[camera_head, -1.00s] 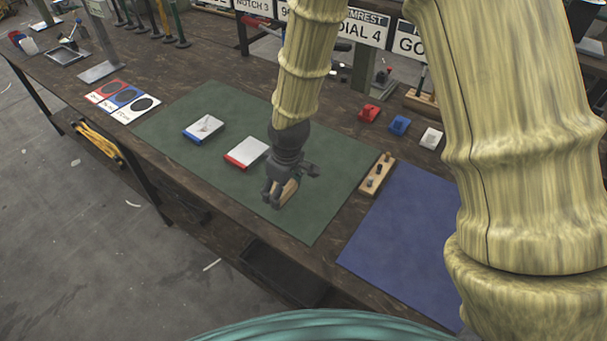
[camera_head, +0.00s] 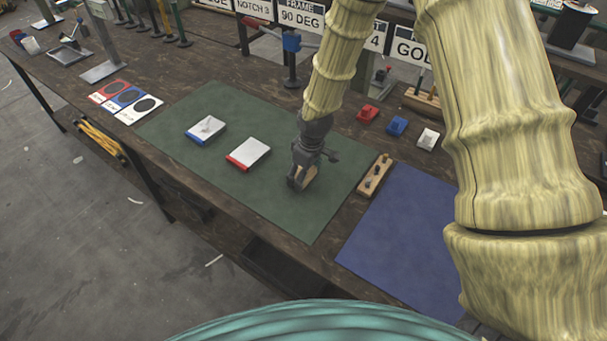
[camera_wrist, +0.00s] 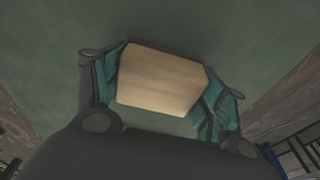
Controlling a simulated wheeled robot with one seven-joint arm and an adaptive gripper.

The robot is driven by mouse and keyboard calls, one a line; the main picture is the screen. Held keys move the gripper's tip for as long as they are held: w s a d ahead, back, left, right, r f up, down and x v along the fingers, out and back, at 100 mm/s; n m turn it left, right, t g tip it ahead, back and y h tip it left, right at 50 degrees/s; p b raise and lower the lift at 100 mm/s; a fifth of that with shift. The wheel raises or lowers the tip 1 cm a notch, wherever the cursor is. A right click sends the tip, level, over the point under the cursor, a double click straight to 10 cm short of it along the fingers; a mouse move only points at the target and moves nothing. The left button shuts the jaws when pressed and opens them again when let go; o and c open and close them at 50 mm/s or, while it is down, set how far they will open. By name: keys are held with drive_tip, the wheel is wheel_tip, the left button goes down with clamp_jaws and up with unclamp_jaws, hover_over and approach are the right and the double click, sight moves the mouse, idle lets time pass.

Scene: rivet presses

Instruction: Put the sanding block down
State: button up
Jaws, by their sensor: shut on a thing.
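The sanding block (camera_head: 309,174) is a pale wooden block held in my gripper (camera_head: 300,182). In the wrist view the block (camera_wrist: 160,80) sits between the two fingers of my gripper (camera_wrist: 162,88), whose teal pads press on its left and right ends. The block is over the right part of the green mat (camera_head: 250,205). I cannot tell whether its underside touches the mat.
A white block with a blue edge (camera_head: 206,129) and one with a red edge (camera_head: 250,153) lie on the mat to the left. A wooden strip with dark pegs (camera_head: 374,175) lies right of my gripper, near the blue mat (camera_head: 400,235). The mat's front is clear.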

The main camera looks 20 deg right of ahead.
sight(309, 174)
drive_tip(key=shift+f, duration=0.6)
drive_tip(key=shift+f, duration=0.1)
drive_tip(key=o, duration=1.1)
drive_tip(key=shift+r, duration=0.2)
drive_tip(key=shift+s+d+r+b, duration=0.2)
drive_tip(key=shift+r+b, duration=0.25)
drive_tip(key=shift+r, duration=1.5)
drive_tip(key=shift+s+d+r+b, duration=0.2)
drive_tip(key=shift+r+b, duration=0.25)
drive_tip(key=shift+r, duration=1.5)
drive_tip(key=shift+s+d+r+b, duration=0.1)
drive_tip(key=shift+s+r+b, duration=0.3)
drive_tip(key=shift+r, duration=1.55)
drive_tip(key=shift+w, duration=0.1)
